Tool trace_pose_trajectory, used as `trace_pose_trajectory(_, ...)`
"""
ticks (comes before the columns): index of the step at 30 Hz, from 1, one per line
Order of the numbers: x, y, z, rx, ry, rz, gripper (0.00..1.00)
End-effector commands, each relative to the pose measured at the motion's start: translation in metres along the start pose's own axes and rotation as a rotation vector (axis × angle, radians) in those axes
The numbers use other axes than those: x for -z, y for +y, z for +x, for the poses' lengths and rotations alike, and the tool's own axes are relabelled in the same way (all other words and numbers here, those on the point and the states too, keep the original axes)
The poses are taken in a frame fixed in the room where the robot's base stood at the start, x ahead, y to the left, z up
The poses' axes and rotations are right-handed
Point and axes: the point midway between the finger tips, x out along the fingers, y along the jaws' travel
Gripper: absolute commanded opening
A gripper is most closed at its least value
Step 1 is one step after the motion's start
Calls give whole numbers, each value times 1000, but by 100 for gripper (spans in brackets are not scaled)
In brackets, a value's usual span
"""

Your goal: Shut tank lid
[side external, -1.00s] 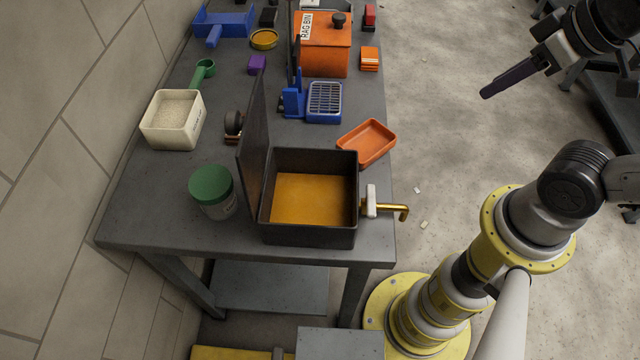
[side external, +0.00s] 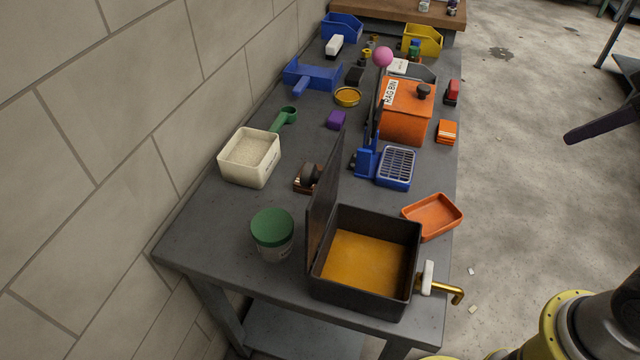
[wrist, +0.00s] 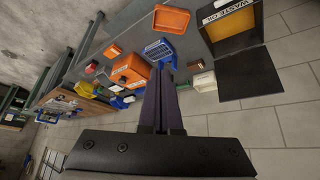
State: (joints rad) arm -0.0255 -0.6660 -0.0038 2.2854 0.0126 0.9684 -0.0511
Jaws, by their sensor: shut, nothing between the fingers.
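The tank (side external: 368,303) is a dark open box with amber liquid (side external: 365,265) inside, at the near end of the grey bench. Its dark lid (side external: 323,205) stands open, nearly upright, along the tank's left side. In the wrist view the tank (wrist: 206,31) is at the top right, with a "WASTE OIL" label, and its open lid (wrist: 240,72) is beside it. My gripper (side external: 568,138) shows as dark fingers at the right edge of the side view, off the bench and away from the lid. In the wrist view its fingers (wrist: 163,72) are together and empty.
A green-capped jar (side external: 272,232) stands just left of the lid. A brass tap (side external: 445,288) sticks out from the tank's right side. An orange tray (side external: 433,215), a blue grated holder (side external: 396,167) and an orange rag bin (side external: 407,115) sit behind. A wall runs along the left.

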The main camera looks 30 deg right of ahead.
Motion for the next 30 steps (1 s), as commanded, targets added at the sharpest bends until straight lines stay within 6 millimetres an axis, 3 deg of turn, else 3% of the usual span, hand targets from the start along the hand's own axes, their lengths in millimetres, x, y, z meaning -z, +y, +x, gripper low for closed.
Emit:
trace_pose_trajectory(3, 60, -17, -10, 45, 11, -79, 0)
trace_pose_trajectory(8, 134, -56, -7, 115, 5, -199, 0)
trace_pose_trajectory(12, 185, -107, 10, 179, -9, -307, 0)
trace_pose_trajectory(15, 211, -151, 28, 224, -26, -384, 0)
trace_pose_trajectory(19, 227, -214, 57, 277, -60, -481, 0)
trace_pose_trajectory(24, 220, -279, 93, 321, -110, -576, 0)
trace_pose_trajectory(30, 197, -311, 114, 338, -163, -634, 0)
